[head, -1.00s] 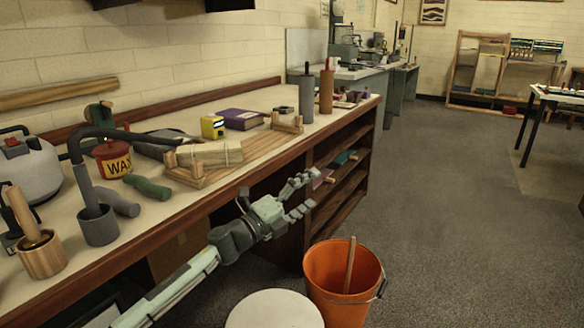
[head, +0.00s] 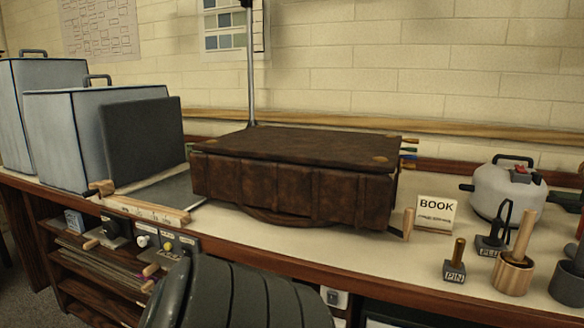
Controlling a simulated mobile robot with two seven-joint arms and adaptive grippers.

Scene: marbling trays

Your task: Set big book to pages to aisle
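The big book (head: 293,190) is a thick dark brown leather-like volume lying flat on the counter in the head view. Its ribbed long side, which looks like the spine, faces me and the front edge of the counter. A curved strap or band hangs low along that side. Small coloured tips stick out past its right end. Its far side is hidden. A small card reading BOOK (head: 436,214) stands to the right of it. Neither of my grippers is in view.
The counter (head: 310,240) has a dark wooden front edge. A dark upright panel (head: 143,140) and blue-grey boxes (head: 66,135) stand left of the book. A wooden-handled pin pot (head: 454,266), a wooden cup (head: 512,273) and a grey kettle-like pot (head: 506,188) stand at right.

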